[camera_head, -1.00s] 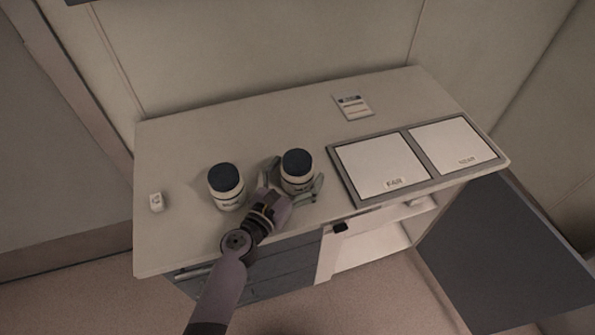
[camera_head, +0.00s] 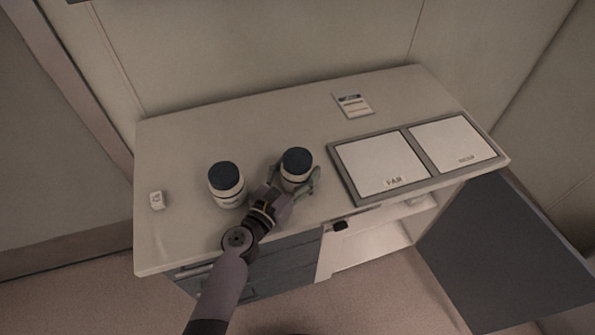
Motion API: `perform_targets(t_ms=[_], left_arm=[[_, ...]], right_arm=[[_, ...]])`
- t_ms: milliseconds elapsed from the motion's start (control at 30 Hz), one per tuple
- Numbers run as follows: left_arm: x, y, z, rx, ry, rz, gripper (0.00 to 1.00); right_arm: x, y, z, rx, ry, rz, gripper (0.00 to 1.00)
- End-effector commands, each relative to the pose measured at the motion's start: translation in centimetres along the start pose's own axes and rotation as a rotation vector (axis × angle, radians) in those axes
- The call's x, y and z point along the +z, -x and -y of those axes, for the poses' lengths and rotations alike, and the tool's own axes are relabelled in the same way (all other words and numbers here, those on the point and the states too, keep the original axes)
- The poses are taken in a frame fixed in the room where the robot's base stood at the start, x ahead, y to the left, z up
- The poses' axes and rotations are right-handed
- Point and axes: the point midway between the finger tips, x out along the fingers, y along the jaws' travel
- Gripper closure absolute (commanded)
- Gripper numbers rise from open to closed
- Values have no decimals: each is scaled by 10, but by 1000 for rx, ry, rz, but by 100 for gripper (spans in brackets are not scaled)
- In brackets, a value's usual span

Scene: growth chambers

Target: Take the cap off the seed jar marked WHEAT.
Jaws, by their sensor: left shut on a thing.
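Two pale seed jars with dark blue caps stand upright on the counter. The left jar (camera_head: 228,196) has its cap (camera_head: 223,175) on, and its label is too small to read. The right jar (camera_head: 292,184) also has its cap (camera_head: 297,161) on, and its label is mostly hidden by my gripper. I cannot tell which jar is marked WHEAT. My left gripper (camera_head: 297,186) is shut on the right jar's body, below the cap, with fingers on both sides. My right gripper is not in view.
The counter (camera_head: 180,145) is clear behind the jars. A card (camera_head: 353,105) lies at the back. Two white panels, FAR (camera_head: 375,165) and another (camera_head: 455,142), sit in a frame at the right. A dark cabinet door (camera_head: 505,255) hangs open.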

Motion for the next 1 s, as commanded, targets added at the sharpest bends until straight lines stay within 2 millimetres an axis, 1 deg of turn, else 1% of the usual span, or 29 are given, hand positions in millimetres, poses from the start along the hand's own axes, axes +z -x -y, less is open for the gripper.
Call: perform_targets(t_ms=[33, 100, 367, 567, 767, 933, 1000], left_arm=[[0, 0, 0, 0, 0, 0, 65], [0, 0, 0, 0, -1, 0, 69], [1, 0, 0, 0, 0, 1, 69], [6, 0, 0, 0, 0, 1, 69], [19, 0, 0, 0, 0, 2, 69], [39, 0, 0, 0, 0, 2, 69], [50, 0, 0, 0, 0, 2, 69]], right_arm=[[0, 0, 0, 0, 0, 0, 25], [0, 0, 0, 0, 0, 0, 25], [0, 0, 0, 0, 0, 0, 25], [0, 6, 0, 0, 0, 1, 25], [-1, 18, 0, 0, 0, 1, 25], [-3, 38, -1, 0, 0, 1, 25], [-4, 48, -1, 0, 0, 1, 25]])
